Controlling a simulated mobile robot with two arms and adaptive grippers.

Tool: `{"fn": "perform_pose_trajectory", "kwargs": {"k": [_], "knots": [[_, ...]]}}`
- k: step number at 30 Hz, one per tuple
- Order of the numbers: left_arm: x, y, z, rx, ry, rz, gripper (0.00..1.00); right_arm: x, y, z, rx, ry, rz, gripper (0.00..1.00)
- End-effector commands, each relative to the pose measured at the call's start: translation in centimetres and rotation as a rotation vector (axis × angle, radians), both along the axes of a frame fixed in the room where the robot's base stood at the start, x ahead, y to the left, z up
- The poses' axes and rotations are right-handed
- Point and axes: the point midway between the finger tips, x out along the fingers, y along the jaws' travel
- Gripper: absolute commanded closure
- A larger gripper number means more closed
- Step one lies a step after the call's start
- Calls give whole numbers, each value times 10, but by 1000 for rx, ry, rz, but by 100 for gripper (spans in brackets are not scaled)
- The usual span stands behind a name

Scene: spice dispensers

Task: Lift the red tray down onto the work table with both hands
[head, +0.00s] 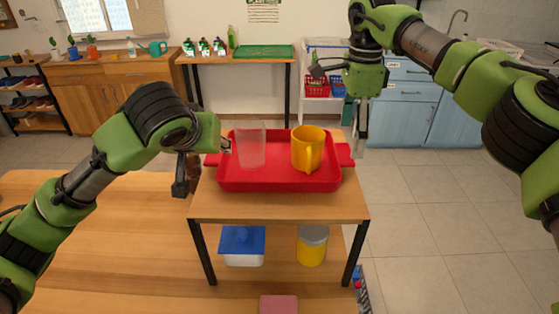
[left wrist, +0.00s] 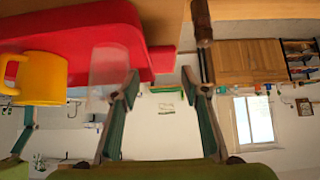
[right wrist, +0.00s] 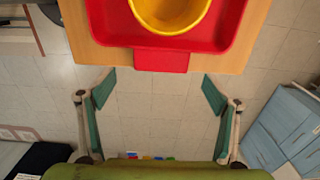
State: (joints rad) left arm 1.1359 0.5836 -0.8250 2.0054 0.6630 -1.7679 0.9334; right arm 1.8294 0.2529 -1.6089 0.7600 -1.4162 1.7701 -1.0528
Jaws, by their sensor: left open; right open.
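The red tray (head: 280,184) lies level on a small wooden stand. It holds a yellow mug (head: 307,148) and a clear cup (head: 250,146), both upright. The work table (head: 120,235) is the wooden top at lower left. My left gripper (head: 203,167) is open at the tray's left end; in the left wrist view the left handle (left wrist: 162,60) lies just ahead of its fingertips. My right gripper (head: 361,130) points down, open and empty, near the right end. In the right wrist view the right handle (right wrist: 161,61) is ahead, centred between its fingers and apart from them.
The stand (head: 280,207) has a lower shelf with a blue-lidded container (head: 242,244) and a yellow jar (head: 312,245). A brown object (head: 193,170) stands by the left gripper. Open floor (head: 430,210) lies to the right.

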Motion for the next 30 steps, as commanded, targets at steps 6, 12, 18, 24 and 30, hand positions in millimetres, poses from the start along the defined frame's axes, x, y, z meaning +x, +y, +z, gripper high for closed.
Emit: {"fn": "perform_pose_trajectory", "kwargs": {"k": [6,12,18,24,30], "knots": [[27,1,-28,1,3,3,59,-1,0,-40,-1,3,1,18],[40,0,-41,1,2,1,59,0,0,-57,0,1,0,18],[43,0,-43,0,0,0,59,0,0,-61,0,0,0,18],[43,0,-43,0,1,0,64,0,0,-61,0,0,0,23],[43,0,-43,1,1,1,97,0,0,-61,0,0,0,68]]}}
